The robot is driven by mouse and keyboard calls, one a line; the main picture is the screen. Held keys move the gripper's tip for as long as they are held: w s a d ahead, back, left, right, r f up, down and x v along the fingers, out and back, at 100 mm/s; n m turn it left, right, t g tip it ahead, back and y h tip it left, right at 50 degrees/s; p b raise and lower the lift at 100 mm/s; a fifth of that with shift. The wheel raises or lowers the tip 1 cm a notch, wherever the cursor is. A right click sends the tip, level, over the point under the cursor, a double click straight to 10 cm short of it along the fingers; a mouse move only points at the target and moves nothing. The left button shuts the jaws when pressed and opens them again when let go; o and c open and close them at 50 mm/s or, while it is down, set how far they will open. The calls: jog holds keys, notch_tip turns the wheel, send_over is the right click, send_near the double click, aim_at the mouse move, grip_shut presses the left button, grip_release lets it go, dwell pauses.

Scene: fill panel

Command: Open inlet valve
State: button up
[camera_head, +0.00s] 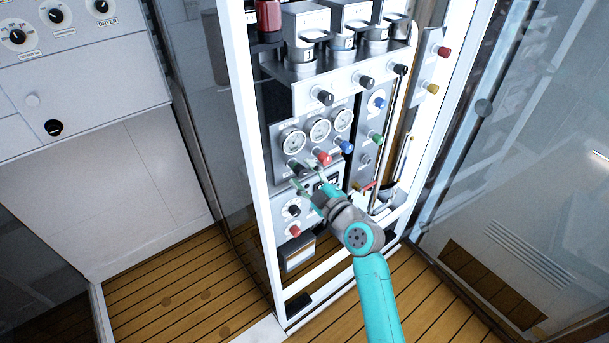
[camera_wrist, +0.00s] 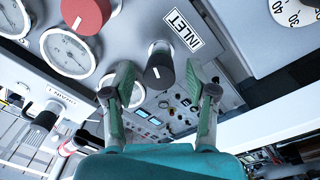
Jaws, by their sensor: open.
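The inlet valve has a black knob with a white pointer line (camera_wrist: 160,66), beside a white INLET label (camera_wrist: 184,30) in the wrist view. In the head view, the black knob (camera_head: 295,169) is at the lower left of the gauge panel. My gripper (camera_head: 305,178) is open just in front of this panel. In the wrist view, my gripper (camera_wrist: 168,82) has one finger on each side of the knob in the picture. The knob appears between or just beyond the fingertips; I cannot tell whether they touch it. Nothing is held.
A red knob (camera_head: 322,157) and a blue knob (camera_head: 347,147) sit to the right of the black one. Round gauges (camera_head: 318,129) are above them. A white frame post (camera_head: 249,155) stands at the left. Wooden floor (camera_head: 165,300) lies below.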

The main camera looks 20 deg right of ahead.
jog(key=v, duration=1.2)
jog(key=shift+f, duration=0.15)
jog(key=s+a+f+m+g+h, duration=0.1)
jog(key=s+f+m+h, duration=0.25)
jog(key=s+f, duration=0.45)
jog(key=s+a+f+m+g+h, duration=0.15)
jog(key=s+f+m, duration=0.3)
jog(key=s, duration=0.75)
jog(key=s+r+m, duration=0.2)
jog(key=s+r, duration=0.1)
jog(key=s, duration=0.7)
jog(key=s+a+r+m, duration=0.1)
jog(key=s+r+m, duration=0.2)
jog(key=s, duration=0.7)
jog(key=shift+s+a, duration=0.2)
jog(key=shift+s, duration=0.2)
jog(key=shift+r, duration=0.1)
